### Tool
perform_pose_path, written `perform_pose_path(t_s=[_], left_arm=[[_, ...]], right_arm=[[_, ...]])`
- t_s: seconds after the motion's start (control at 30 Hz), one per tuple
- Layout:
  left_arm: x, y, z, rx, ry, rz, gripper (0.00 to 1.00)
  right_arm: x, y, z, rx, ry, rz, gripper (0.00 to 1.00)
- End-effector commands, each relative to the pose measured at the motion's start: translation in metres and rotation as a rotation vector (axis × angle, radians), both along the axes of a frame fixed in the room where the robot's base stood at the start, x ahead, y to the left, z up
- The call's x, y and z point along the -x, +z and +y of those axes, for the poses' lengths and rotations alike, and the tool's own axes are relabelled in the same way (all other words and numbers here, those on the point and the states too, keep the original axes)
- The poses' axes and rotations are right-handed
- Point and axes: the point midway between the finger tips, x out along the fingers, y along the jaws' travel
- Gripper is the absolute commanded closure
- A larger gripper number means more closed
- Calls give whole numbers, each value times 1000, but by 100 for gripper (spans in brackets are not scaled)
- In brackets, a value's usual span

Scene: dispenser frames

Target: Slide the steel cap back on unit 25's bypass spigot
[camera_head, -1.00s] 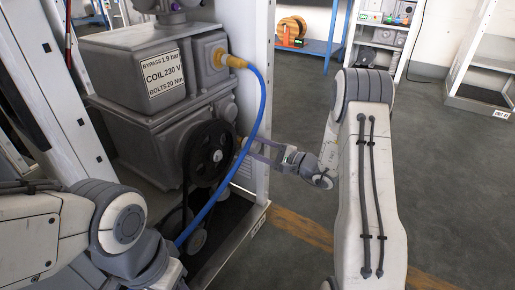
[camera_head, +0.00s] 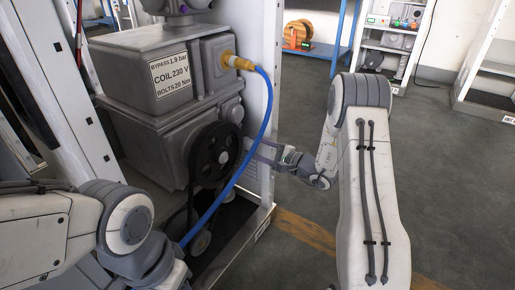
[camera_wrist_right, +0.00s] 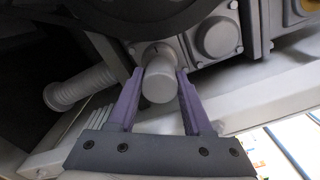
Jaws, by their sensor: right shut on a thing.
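The grey pump unit (camera_head: 140,125) stands in a white frame, with a plate (camera_head: 170,75) reading bypass 1.9 bar, coil 230 V, bolts 20 Nm. No unit number 25 is readable. My right gripper (camera_head: 250,145) reaches in at the unit's right side, beside the black handwheel. In the right wrist view, its two purple fingers (camera_wrist_right: 158,98) are shut on a pale grey round cap (camera_wrist_right: 160,82). The cap lines up with a flange on the unit's underside; I cannot tell whether it is seated on the spigot, which is hidden. My left gripper is not visible.
A blue hose (camera_head: 262,125) runs from a brass fitting (camera_head: 238,63) down past the black handwheel (camera_head: 215,155), close to my right gripper. A white frame post (camera_head: 262,50) stands right of the unit. Open floor (camera_head: 445,190) lies to the right.

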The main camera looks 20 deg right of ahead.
Motion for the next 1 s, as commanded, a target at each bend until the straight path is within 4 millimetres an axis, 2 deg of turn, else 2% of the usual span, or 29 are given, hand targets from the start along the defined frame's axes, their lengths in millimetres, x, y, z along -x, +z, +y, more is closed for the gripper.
perform_pose_path(t_s=[1.0], left_arm=[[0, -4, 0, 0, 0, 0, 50]], right_arm=[[-20, 0, 16, -1, 0, -1, 100]])
